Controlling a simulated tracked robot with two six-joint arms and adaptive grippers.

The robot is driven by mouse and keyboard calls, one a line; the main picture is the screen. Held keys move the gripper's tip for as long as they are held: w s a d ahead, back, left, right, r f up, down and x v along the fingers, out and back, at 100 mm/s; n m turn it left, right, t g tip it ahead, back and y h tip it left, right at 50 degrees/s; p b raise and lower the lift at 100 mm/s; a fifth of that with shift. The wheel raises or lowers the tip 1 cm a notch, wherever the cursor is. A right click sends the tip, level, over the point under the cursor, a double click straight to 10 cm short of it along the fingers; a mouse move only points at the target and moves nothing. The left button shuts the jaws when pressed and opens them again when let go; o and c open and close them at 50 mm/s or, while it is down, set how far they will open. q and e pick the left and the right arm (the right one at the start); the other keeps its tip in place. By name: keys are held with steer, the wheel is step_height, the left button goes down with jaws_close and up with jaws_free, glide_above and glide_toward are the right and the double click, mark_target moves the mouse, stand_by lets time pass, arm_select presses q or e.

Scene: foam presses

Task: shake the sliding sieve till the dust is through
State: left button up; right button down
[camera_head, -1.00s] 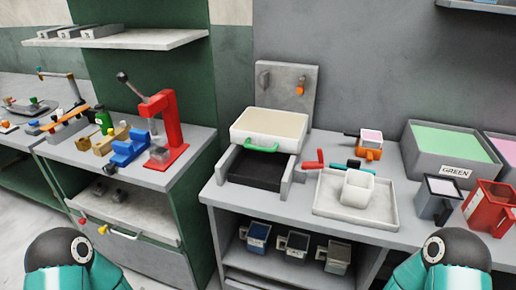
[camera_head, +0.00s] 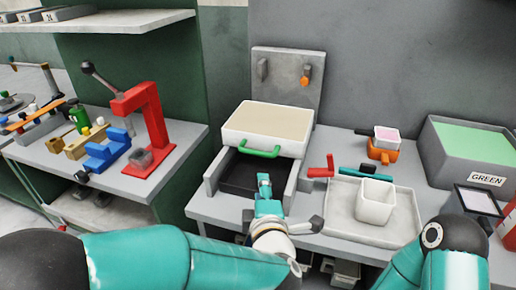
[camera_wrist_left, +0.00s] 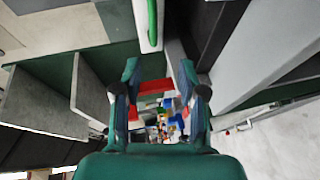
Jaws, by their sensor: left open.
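The sliding sieve (camera_head: 266,126) is a white-rimmed box with a beige top surface. It sits at the back of a grey frame (camera_head: 294,186) on the bench, with a green bar handle (camera_head: 259,149) on its front. A dark open bed (camera_head: 237,173) lies in front of it. My left gripper (camera_head: 264,180) is open and empty over this bed, just in front of the handle and apart from it. The handle also shows in the left wrist view (camera_wrist_left: 153,22), beyond the open fingers (camera_wrist_left: 158,76). My right gripper is out of view.
Right of the frame are a red crank-shaped part (camera_head: 320,168) and a pale tray (camera_head: 340,208) with a white cup (camera_head: 376,202). A green-filled bin (camera_head: 470,145) stands further right. A red lever press (camera_head: 153,130) stands on the left bench.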

mark_target(257, 155)
arm_select(q)
steer(key=p+x, duration=0.1)
steer(key=x, duration=0.4)
steer(key=p+x, duration=0.1)
steer(key=x, duration=0.5)
steer(key=r+p+x, duration=0.1)
steer(key=x, duration=0.4)
steer(key=shift+w, duration=0.4)
jaws_close()
steer(key=shift+f, duration=0.1)
